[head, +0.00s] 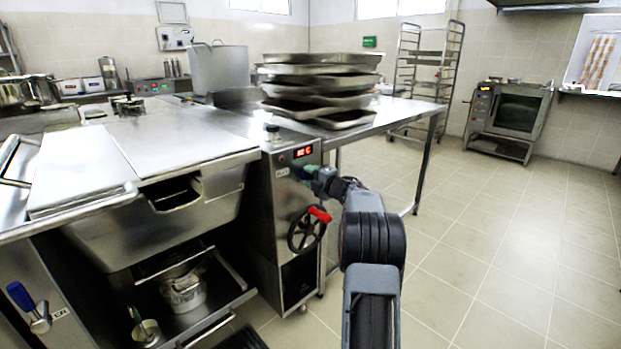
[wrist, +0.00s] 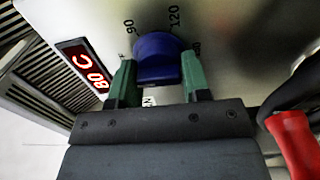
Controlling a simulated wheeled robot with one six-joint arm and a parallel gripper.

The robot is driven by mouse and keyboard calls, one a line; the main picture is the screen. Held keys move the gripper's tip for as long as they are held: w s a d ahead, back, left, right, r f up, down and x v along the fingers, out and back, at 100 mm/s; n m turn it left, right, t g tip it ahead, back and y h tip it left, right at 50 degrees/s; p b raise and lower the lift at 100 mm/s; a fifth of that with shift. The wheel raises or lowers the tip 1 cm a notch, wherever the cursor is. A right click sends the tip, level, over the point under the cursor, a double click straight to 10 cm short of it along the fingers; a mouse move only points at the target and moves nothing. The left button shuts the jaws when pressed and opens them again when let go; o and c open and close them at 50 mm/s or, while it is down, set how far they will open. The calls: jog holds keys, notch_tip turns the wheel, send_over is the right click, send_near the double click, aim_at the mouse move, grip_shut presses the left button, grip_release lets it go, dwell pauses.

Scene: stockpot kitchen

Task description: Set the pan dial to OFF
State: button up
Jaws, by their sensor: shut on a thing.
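The blue pan dial (wrist: 158,50) sits on the steel control panel in the wrist view, between the two green fingers of my gripper (wrist: 158,80). The gripper is shut on the dial, one finger on each side. The marks 90 and 120 show above the dial. Other marks beside the fingers are partly hidden, and I cannot make out an OFF mark or the dial's pointer. In the head view my gripper (head: 316,178) is at the front of the steel pan's control column (head: 268,205), just below the red display (head: 303,152). The dial is mostly hidden there.
A black handwheel (head: 304,232) with a red handle (head: 320,214) is close below my gripper; the red handle also shows in the wrist view (wrist: 297,145). The tilting pan (head: 150,215) is to the left. A table with stacked trays stands behind. The floor (head: 480,240) at right is clear.

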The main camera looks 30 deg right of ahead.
jog(key=o, duration=0.9)
jog(key=shift+c, duration=0.2)
jog(key=s+d+p, duration=0.2)
jog(key=s, duration=1.1)
jog(key=shift+s+d+p, duration=0.25)
jog(key=shift+s+p, duration=0.1)
jog(key=a+r+m+g+h+p, duration=0.2)
jog(key=a+r+m+h+p, duration=0.3)
jog(key=r+p, duration=0.45)
jog(key=a+r+m+g+h+p, duration=0.2)
jog(key=a+r+m+h+p, duration=0.1)
jog(key=a+r+m+p, duration=0.7)
jog(key=s+a+r+m+g+y+p, duration=0.2)
jog(key=s+a+g+p, duration=0.3)
jog(key=s+a, duration=0.4)
jog(key=s+a+r+m+g+y+p, duration=0.3)
jog(key=s+a+g+p, duration=0.2)
jog(key=s+a+p, duration=0.3)
jog(key=s+a, duration=0.1)
jog(key=s, duration=0.3)
jog(key=shift+a+r, duration=0.35)
